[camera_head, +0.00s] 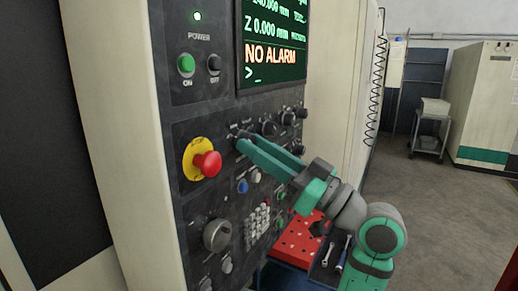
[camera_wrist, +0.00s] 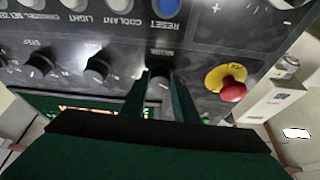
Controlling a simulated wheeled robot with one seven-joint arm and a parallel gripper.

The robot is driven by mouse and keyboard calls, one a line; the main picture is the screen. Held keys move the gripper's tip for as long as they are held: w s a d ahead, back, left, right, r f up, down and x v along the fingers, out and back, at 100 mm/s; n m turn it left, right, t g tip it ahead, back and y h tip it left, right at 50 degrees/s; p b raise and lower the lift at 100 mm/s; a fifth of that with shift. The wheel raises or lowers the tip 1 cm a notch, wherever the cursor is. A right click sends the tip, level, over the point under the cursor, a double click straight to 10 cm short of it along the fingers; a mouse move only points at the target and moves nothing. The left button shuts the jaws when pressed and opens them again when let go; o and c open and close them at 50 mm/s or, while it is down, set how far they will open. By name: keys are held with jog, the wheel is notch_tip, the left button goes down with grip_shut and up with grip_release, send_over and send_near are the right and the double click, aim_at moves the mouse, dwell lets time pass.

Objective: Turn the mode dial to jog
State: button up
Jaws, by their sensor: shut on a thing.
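The mode dial (camera_wrist: 158,84) is a dark knob on the machine's black control panel, under a label reading MODE in the wrist view. My gripper (camera_wrist: 160,77) has one finger on each side of it and is shut on it. In the head view my gripper (camera_head: 240,139) reaches the panel from the right, just above and right of the red emergency stop. There its fingers hide most of the dial. I cannot read the dial's pointer or its position marks, so its setting is unclear.
The red emergency stop (camera_head: 207,163) on its yellow disc sits close beside my gripper. More dark knobs (camera_head: 268,127) are to the right, below the screen (camera_head: 272,40) showing NO ALARM. A handwheel (camera_head: 216,235) and keypad (camera_head: 258,222) are lower. A red perforated board (camera_head: 295,240) lies below.

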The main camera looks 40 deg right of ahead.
jog(key=shift+n, duration=0.4)
jog(key=o, duration=1.1)
jog(key=shift+y, duration=0.4)
jog(key=shift+c, duration=0.2)
jog(key=v, duration=1.1)
jog(key=shift+w, duration=0.1)
